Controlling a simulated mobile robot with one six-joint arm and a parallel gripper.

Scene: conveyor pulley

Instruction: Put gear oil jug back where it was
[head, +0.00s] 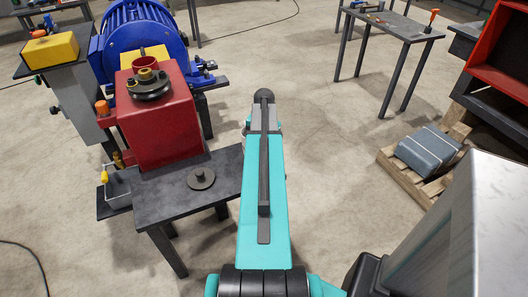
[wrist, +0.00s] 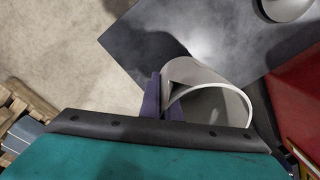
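A grey, rounded vessel with a pale curved rim, which I take to be the gear oil jug (wrist: 232,98), is at the centre right of the wrist view. My gripper (wrist: 164,94) has its dark purple fingers close together at the jug's left side, and they look shut on it. The exact grip is partly hidden by the wrist. The jug overlaps the corner of the dark table (wrist: 180,35) in that view; I cannot tell its height above it. In the head view my arm hides the gripper and nearly all of the jug.
The low dark table (head: 225,162) carries a black disc (head: 202,179). A red housing (head: 160,125) with a pulley on top and a blue motor (head: 145,45) stand behind.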

